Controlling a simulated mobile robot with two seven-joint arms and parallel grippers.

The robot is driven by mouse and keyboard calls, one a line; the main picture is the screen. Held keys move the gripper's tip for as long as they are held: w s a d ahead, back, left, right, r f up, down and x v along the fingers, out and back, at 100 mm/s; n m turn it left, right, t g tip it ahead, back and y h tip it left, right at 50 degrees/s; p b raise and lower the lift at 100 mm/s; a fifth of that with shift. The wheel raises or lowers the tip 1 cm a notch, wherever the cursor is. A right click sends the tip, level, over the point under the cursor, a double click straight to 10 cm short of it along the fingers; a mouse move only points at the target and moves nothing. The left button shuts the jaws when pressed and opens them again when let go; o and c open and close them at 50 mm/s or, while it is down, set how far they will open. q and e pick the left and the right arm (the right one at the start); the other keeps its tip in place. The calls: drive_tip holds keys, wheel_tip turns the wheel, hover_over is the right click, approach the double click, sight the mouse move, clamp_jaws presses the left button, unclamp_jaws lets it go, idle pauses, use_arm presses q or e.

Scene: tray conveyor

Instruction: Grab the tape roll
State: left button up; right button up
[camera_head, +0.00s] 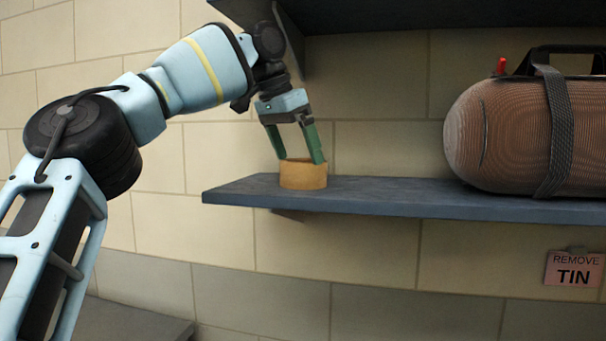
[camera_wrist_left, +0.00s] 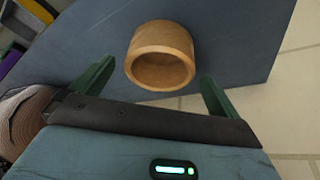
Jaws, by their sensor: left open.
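The tape roll (camera_head: 303,174) is a short tan ring lying flat near the left end of a dark blue-grey shelf. My left gripper (camera_head: 298,160) is open right above it, pointing down, with its green fingertips close to the roll's upper rim. In the left wrist view the tape roll (camera_wrist_left: 160,57) shows its open hollow and lies ahead of and between the two spread green fingers (camera_wrist_left: 155,82). I cannot tell whether a finger touches it. My right gripper is not in view.
The shelf (camera_head: 400,196) ends just left of the roll. Another dark shelf (camera_head: 430,12) hangs above. A pink sign (camera_head: 574,270) reads "REMOVE TIN". The shelf between roll and canister is clear.

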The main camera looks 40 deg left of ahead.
sight(302, 161)
use_arm(q)
drive_tip(key=x, duration=0.4)
drive_tip(key=shift+w+f+p, duration=0.1)
drive_tip(key=shift+w+p, duration=0.1)
drive_tip(key=shift+p, duration=0.1)
drive_tip(key=c, duration=1)
